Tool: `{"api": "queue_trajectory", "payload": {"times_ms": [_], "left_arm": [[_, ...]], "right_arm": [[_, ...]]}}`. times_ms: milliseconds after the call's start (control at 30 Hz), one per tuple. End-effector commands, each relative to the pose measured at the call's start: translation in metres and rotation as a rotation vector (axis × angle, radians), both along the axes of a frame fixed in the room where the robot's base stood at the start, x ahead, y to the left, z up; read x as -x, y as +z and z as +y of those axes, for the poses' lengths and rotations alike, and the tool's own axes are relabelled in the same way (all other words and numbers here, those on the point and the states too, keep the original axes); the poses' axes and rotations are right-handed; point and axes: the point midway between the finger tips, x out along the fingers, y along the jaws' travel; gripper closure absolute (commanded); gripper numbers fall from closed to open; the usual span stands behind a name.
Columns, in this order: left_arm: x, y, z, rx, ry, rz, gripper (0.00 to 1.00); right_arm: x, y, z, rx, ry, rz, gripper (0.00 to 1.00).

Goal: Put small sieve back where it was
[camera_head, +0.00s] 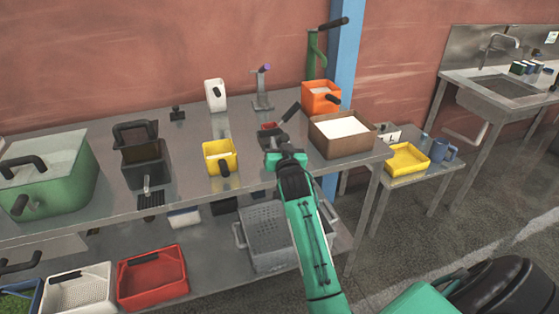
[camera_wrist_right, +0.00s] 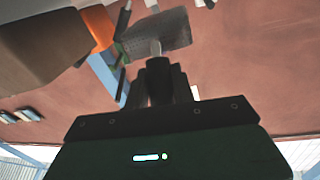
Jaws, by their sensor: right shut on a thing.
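My right gripper (camera_head: 275,143) is over the right part of the upper metal table, near the brown tray. Past the handle is a flat grey, mesh-like piece (camera_wrist_right: 155,34), which looks like the small sieve. In the head view the gripper mostly hides what it holds, and I cannot tell if it touches the table. My left gripper is not in view.
A brown tray of white powder (camera_head: 341,137) and an orange bin (camera_head: 320,100) stand right of the gripper. A yellow bin (camera_head: 219,157) stands to its left, a metal stand (camera_head: 262,90) behind. A perforated metal basket (camera_head: 266,240) is on the lower shelf.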

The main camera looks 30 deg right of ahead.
Motion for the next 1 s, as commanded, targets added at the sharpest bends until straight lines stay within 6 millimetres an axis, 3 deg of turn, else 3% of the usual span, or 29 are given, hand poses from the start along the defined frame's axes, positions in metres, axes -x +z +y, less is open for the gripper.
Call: {"api": "queue_trajectory", "payload": {"times_ms": [500, 900, 933, 1000], "left_arm": [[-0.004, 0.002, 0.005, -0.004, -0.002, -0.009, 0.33], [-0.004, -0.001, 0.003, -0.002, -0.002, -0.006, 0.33], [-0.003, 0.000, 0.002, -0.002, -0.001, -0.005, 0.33], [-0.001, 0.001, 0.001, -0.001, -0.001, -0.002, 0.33]], "right_arm": [[0.000, -0.061, 0.000, 0.000, 0.001, -0.002, 0.97], [0.000, -0.067, 0.000, 0.000, 0.001, -0.002, 0.97], [0.000, -0.067, 0.000, -0.001, 0.001, -0.001, 0.69], [0.000, -0.067, 0.000, -0.001, 0.000, -0.001, 0.55]]}}
